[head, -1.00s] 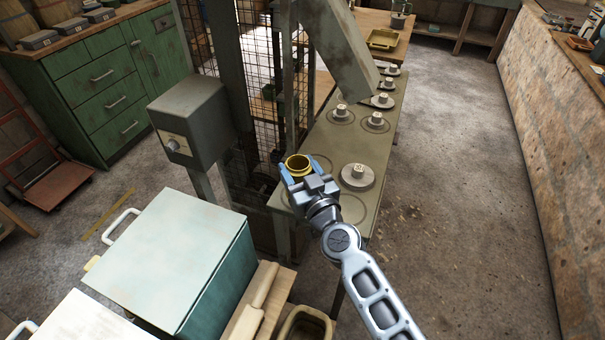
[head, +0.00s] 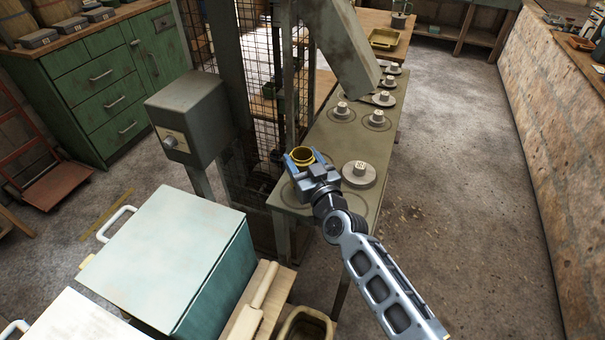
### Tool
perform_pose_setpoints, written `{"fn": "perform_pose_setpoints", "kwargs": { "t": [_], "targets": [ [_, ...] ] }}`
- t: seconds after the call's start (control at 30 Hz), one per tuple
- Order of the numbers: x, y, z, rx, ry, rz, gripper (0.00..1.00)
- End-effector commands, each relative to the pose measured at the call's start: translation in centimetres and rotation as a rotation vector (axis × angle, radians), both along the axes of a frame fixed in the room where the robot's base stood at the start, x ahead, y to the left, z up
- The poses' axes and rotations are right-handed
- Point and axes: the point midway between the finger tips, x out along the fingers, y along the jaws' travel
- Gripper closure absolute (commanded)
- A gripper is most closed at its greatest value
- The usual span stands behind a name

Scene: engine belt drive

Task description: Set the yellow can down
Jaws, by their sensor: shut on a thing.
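The yellow can (head: 302,155) shows its round open top between the jaws of my gripper (head: 302,165). My gripper is shut on it. The can is over the near left part of the green-grey bench (head: 316,150), beside the machine's frame. The gripper hides the can's lower part, so I cannot tell whether its base touches the bench.
A numbered weight on a round disc (head: 359,174) stands just right of my gripper. Several more weights (head: 376,118) stand farther along the bench. A grey box on a post (head: 188,118) and a teal chest (head: 175,255) are at left. A slanted beam (head: 341,45) hangs above.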

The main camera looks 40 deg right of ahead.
Motion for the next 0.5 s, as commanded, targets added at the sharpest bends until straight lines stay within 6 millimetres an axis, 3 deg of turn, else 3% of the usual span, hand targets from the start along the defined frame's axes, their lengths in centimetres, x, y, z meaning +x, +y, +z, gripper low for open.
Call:
{"fn": "perform_pose_setpoints", "kwargs": {
  "t": [0.3, 0.5],
  "targets": [
    [0.0, 0.0, -3.6, 0.001, 0.000, 0.001, 1.00],
    [0.0, 0.0, -3.8, 0.000, -0.001, 0.000, 1.00]
  ]
}}
